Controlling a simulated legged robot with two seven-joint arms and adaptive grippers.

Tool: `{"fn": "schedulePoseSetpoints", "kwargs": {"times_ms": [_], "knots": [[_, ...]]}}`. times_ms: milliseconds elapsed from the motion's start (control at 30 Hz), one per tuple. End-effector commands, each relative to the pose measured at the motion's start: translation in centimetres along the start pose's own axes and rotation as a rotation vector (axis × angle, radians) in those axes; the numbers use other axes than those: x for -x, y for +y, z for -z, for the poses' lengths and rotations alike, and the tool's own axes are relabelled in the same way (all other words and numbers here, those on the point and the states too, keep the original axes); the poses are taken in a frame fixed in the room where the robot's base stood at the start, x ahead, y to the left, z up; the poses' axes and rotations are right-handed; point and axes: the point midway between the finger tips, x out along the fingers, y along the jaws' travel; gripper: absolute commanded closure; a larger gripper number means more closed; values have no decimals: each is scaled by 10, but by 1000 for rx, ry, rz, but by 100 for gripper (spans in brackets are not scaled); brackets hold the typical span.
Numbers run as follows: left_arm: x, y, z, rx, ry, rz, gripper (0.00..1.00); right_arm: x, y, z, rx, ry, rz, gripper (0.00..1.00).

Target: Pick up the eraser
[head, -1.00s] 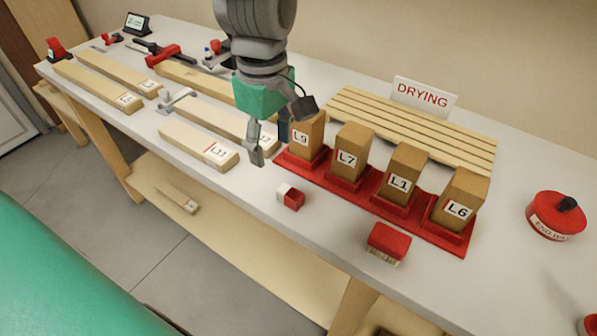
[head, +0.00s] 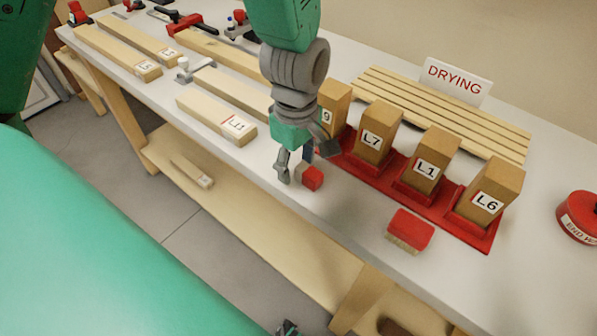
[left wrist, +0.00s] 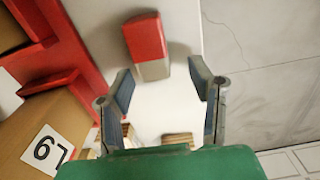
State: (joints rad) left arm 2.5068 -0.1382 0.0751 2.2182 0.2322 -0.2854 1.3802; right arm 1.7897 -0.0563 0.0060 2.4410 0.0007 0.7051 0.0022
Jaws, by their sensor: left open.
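The eraser is a small red and white block (head: 313,178) on the bench top near its front edge. In the left wrist view the eraser (left wrist: 147,45) lies just beyond the fingertips, red end farther and pale end nearer. My left gripper (head: 295,166) is open and low over the bench, right at the eraser and partly hiding it in the head view. In the left wrist view its two fingers (left wrist: 160,82) are spread with nothing between them. A small dark gripper-like part (head: 287,327) at the bottom edge may be my right gripper; its jaws are unclear.
A red rack (head: 440,205) with upright labelled wood blocks stands close right of the gripper. A red brush (head: 410,230) lies in front of it. Wooden boards (head: 215,118) lie to the left. A slatted drying rack (head: 450,110) is behind. The bench's front edge is close.

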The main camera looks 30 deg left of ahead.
Motion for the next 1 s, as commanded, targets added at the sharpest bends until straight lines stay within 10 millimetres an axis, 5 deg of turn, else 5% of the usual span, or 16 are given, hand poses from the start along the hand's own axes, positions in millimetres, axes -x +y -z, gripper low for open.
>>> {"fn": "schedulePoseSetpoints", "kwargs": {"times_ms": [367, 500, 533, 833, 1000], "knots": [[-15, 0, 1, -3, -1, -2, 52, -2, 1, 0, -3, 0, -2, 60], [-16, -1, 7, -2, -9, -3, 97, -2, 1, 0, -3, 0, -1, 60], [-17, -1, 8, -2, -10, -3, 100, -3, 1, 0, -2, 0, -1, 60], [-16, -1, 4, -1, 0, 4, 100, -3, 1, 0, -1, 0, -1, 60], [4, 0, 2, -3, 2, 1, 100, 1, 1, 0, -2, 0, -1, 60]]}}
